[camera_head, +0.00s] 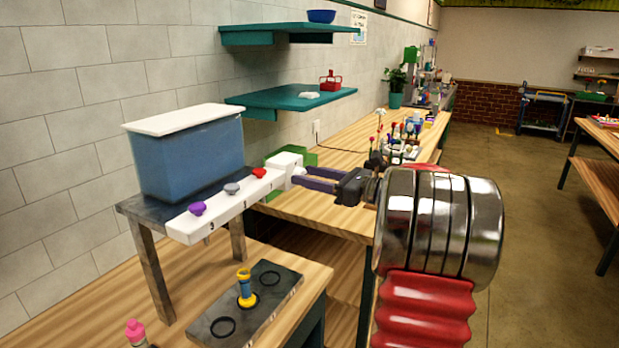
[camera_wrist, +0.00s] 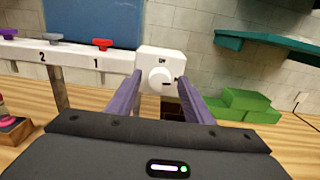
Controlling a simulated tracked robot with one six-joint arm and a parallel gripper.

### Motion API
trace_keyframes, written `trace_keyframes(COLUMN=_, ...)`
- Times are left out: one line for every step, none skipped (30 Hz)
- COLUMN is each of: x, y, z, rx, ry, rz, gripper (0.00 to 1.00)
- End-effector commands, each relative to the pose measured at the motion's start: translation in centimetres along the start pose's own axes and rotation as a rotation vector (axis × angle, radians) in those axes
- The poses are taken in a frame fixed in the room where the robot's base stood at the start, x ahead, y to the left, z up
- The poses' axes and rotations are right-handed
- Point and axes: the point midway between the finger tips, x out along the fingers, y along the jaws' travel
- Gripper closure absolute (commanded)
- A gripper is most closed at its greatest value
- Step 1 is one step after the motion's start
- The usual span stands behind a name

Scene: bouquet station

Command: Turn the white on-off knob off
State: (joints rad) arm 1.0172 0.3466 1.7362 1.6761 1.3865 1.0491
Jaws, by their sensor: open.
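The white knob (camera_wrist: 157,79) is round, on the front of a white box (camera_wrist: 163,55) at the end of a white rail. A small dark mark shows on its right part, and a tiny label sits above it, too small to read surely. In the head view the white box (camera_head: 288,160) stands at the rail's far end. My gripper (camera_head: 305,178) reaches it from the right with purple fingers. In the wrist view my gripper (camera_wrist: 160,82) is open, with one finger on each side of the knob and gaps visible. Whether the fingertips reach around the knob is unclear.
The rail (camera_head: 210,215) carries purple, grey and red taps beside a blue tank (camera_head: 190,155). Green blocks (camera_wrist: 240,104) stand right of the box. Teal shelves (camera_head: 290,99) are on the wall above. A dark plate (camera_head: 245,305) holds a yellow-blue piece below.

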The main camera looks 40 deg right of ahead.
Motion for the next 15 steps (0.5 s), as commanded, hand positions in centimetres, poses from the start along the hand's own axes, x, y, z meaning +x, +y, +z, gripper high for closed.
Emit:
trace_keyframes(x=-0.01, y=0.01, z=0.0, rx=0.0, ry=0.0, rz=0.0, gripper=0.53)
trace_keyframes(x=-0.01, y=0.01, z=0.0, rx=0.0, ry=0.0, rz=0.0, gripper=0.53)
trace_keyframes(x=-0.01, y=0.02, z=0.0, rx=0.0, ry=0.0, rz=0.0, gripper=0.56)
trace_keyframes(x=0.0, y=0.02, z=0.0, rx=0.0, ry=0.0, rz=0.001, gripper=0.58)
trace_keyframes(x=0.0, y=0.02, z=0.0, rx=0.0, ry=0.0, rz=0.001, gripper=0.61)
trace_keyframes(x=0.0, y=0.03, z=0.0, rx=0.0, ry=0.0, rz=0.001, gripper=0.63)
trace_keyframes(x=0.0, y=0.03, z=-0.01, rx=0.0, ry=0.0, rz=0.001, gripper=0.65)
trace_keyframes(x=0.0, y=0.03, z=-0.01, rx=0.0, ry=0.0, rz=0.001, gripper=0.68)
trace_keyframes(x=0.0, y=0.03, z=-0.01, rx=0.0, ry=0.0, rz=0.001, gripper=0.7)
trace_keyframes(x=0.0, y=0.04, z=-0.01, rx=0.0, ry=0.0, rz=0.001, gripper=0.72)
trace_keyframes(x=0.0, y=0.04, z=0.0, rx=0.0, ry=0.0, rz=0.001, gripper=0.75)
trace_keyframes(x=0.0, y=0.04, z=0.0, rx=0.0, ry=0.0, rz=0.001, gripper=0.77)
trace_keyframes(x=0.01, y=0.04, z=0.0, rx=0.0, ry=0.0, rz=0.001, gripper=0.8)
trace_keyframes(x=0.01, y=0.04, z=-0.01, rx=0.0, ry=0.0, rz=0.001, gripper=0.82)
trace_keyframes(x=0.01, y=0.05, z=0.0, rx=0.0, ry=0.0, rz=0.001, gripper=0.84)
